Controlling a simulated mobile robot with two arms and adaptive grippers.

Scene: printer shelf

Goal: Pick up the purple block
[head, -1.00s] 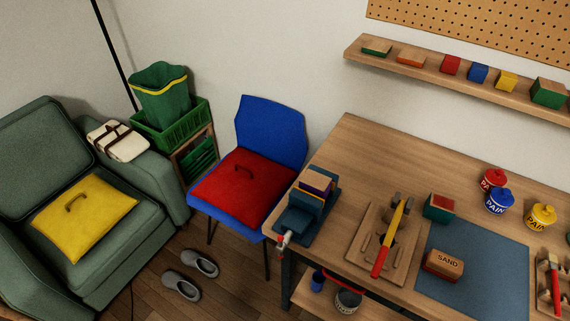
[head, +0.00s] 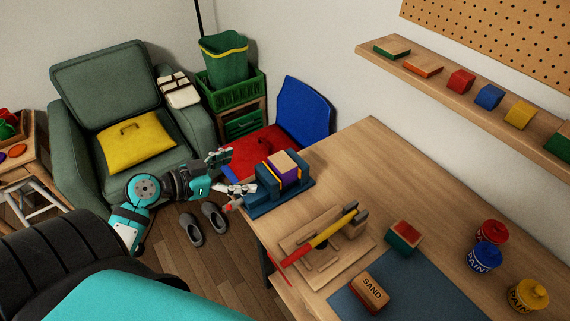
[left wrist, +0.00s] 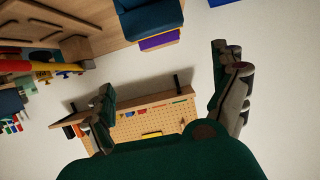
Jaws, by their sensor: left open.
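The purple block (head: 291,174) sits in the blue vise (head: 264,204) at the left end of the workbench, with a light wooden face on top and yellow beside it. In the left wrist view a purple strip of it (left wrist: 160,41) shows at the top, partly hidden by the blue vise jaw (left wrist: 150,18). My left gripper (head: 232,172) is just left of the vise, its fingers spread and empty. In the left wrist view its fingers (left wrist: 163,76) are wide apart with nothing between them. My right gripper is not in view.
A wooden tool tray (head: 300,245) with a hammer is right of the vise. A red chair seat (head: 250,150) is behind my left gripper. A sanding block (head: 369,292) and paint cans (head: 486,256) lie farther right.

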